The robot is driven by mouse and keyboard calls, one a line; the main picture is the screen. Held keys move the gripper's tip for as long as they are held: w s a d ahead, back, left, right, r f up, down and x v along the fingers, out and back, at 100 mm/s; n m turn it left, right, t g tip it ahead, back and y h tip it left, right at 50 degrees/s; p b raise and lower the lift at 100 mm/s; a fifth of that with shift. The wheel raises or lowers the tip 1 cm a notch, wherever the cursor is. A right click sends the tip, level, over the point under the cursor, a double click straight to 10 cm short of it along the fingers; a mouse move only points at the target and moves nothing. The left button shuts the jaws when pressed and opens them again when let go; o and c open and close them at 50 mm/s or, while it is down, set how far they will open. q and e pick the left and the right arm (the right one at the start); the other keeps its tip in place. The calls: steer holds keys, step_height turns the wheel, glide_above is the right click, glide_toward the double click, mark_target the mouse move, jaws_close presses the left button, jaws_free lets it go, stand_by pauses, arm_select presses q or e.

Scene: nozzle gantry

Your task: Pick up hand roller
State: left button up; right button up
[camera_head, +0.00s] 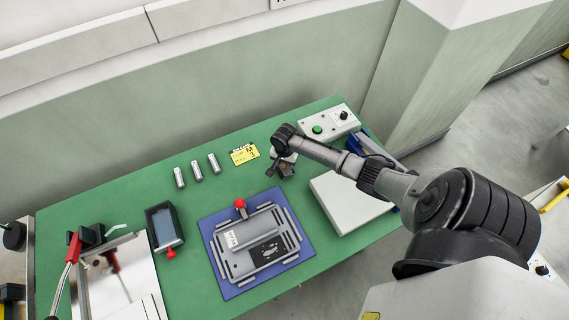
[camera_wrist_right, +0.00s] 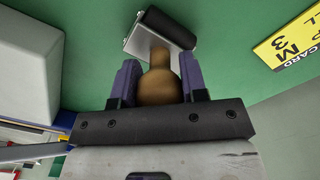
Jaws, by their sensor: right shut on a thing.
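The hand roller (camera_wrist_right: 160,75) has a brown bulb-shaped handle, a metal bracket and a dark cylinder at its far end. In the right wrist view its handle sits between the two purple-grey fingers of my right gripper (camera_wrist_right: 158,84), which is shut on it. In the head view my right gripper (camera_head: 282,165) is low over the green table, near its back right, and largely hides the roller. I cannot tell whether the roller touches the table. My left gripper is not in view.
The green table (camera_head: 130,190) holds a yellow card (camera_head: 243,154), several small metal cylinders (camera_head: 196,171), a control box (camera_head: 330,122) and a pale box (camera_head: 345,203). A blue mat with a grey plate fixture (camera_head: 240,262) lies in front. A dark tray (camera_head: 165,227) stands left.

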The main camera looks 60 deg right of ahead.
jaws_close()
steer(key=shift+r, duration=0.1)
steer(key=shift+r, duration=0.45)
steer(key=r, duration=0.3)
steer(key=shift+s+d+r, duration=0.15)
steer(key=shift+s+r, duration=0.15)
steer(key=shift+s, duration=0.1)
steer(key=s+d+r+p, duration=0.1)
steer(key=s+d+r, duration=0.1)
steer(key=s+r, duration=0.4)
steer(key=s, duration=0.4)
steer(key=shift+s+d+r, duration=0.2)
steer(key=shift+d, duration=0.15)
